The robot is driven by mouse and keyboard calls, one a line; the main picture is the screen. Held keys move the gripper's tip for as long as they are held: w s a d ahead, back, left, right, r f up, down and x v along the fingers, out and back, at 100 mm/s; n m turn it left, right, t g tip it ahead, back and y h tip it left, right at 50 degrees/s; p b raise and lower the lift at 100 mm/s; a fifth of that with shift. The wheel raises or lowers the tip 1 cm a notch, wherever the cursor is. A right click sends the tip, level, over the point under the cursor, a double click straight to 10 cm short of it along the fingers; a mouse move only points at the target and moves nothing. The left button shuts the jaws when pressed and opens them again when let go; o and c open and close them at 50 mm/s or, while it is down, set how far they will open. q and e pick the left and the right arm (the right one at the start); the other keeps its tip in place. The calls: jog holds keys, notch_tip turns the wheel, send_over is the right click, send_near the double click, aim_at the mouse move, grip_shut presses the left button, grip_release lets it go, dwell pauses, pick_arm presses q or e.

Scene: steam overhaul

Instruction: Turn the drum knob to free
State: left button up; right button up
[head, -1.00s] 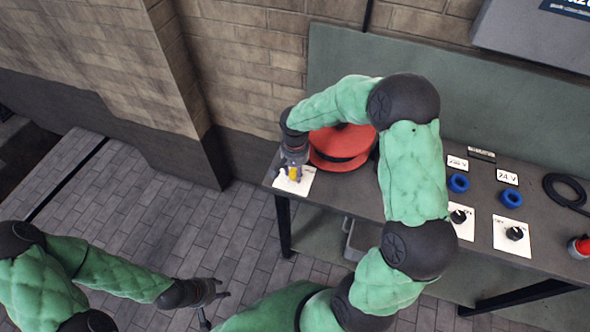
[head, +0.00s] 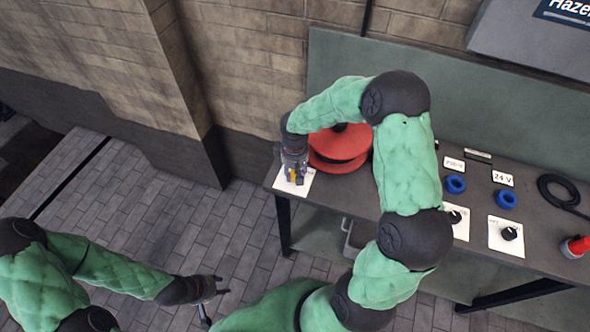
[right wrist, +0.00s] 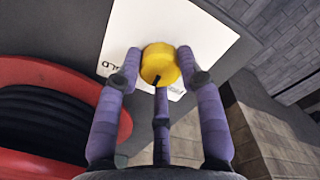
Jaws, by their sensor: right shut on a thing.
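The yellow drum knob (right wrist: 160,64) sits on a white label plate (right wrist: 205,28) at the bench's left end. In the right wrist view its black pointer mark faces the lower left, and the plate's lettering is partly hidden. My right gripper (right wrist: 158,70) has its purple fingers closed around the knob. In the head view the right gripper (head: 295,172) reaches down over the plate, beside the red drum (head: 338,146). My left gripper (head: 222,285) is open and empty, low over the paved floor and away from the bench.
The bench (head: 345,195) also holds two blue rings (head: 455,184), two black knobs on white plates (head: 510,233), a black cable coil (head: 565,192) and a red fitting (head: 577,246). A grey box (head: 540,35) hangs on the wall. Floor left of the bench is clear.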

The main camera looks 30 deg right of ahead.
aim_at(294, 173)
jog(key=n+p, duration=0.1)
jog(key=n, duration=0.3)
jog(key=shift+w+r+p, duration=0.15)
jog(key=shift+p, duration=0.25)
jog(key=shift+n+p, duration=0.7)
jog(key=shift+n, duration=1.5)
jog(key=o, duration=1.1)
jog(key=shift+a, duration=0.1)
jog(key=shift+o, duration=0.2)
notch_tip(294, 173, up, 12)
